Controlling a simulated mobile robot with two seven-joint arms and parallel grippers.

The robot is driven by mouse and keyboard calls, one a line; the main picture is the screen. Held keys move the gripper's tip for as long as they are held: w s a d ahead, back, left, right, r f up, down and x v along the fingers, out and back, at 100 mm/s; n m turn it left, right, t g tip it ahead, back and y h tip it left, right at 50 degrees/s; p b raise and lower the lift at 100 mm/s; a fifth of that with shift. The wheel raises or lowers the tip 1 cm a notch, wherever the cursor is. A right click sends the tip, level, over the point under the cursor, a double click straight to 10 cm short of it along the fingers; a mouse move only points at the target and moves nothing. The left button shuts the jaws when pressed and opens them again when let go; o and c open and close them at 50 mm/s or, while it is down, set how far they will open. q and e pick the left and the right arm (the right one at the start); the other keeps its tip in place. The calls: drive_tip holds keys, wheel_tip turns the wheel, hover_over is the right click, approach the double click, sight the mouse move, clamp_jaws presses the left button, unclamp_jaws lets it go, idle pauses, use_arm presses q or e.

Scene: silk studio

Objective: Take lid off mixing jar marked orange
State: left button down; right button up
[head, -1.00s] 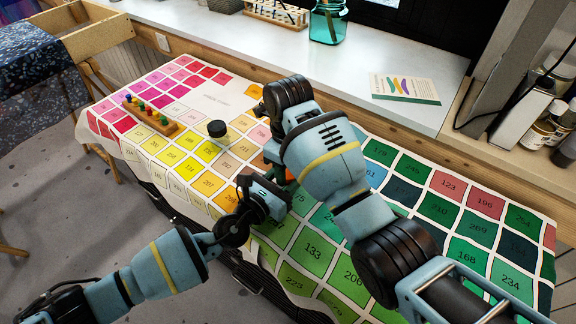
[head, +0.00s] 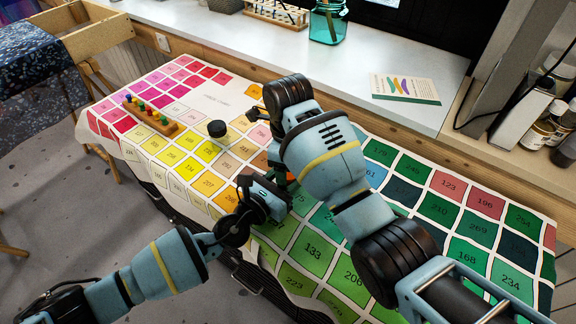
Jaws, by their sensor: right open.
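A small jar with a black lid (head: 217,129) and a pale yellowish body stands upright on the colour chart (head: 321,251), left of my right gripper. I cannot read a mark on it. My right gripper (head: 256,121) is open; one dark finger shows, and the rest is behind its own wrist. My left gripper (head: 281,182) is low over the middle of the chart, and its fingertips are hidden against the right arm. A bit of orange shows between the two grippers. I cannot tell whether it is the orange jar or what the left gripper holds.
A wooden rack with coloured pegs (head: 152,115) lies on the chart at left. A white sill (head: 350,75) behind carries a teal glass jar (head: 327,24), a tube rack (head: 276,12) and a card (head: 404,88). The chart's right side is clear.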

use_arm(q)
drive_tip(key=shift+f, duration=0.1)
use_arm(e)
wheel_tip(320, 180, up, 3)
drive_tip(key=shift+w+d+r, duration=0.1)
drive_tip(key=shift+r, duration=0.55)
use_arm(q)
drive_tip(key=c, duration=0.7)
unclamp_jaws()
drive_tip(key=shift+a, duration=0.1)
drive_tip(key=v, duration=0.7)
drive_tip(key=shift+s+a, duration=0.2)
drive_tip(key=shift+s, duration=0.15)
use_arm(e)
drive_tip(key=shift+r, duration=0.3)
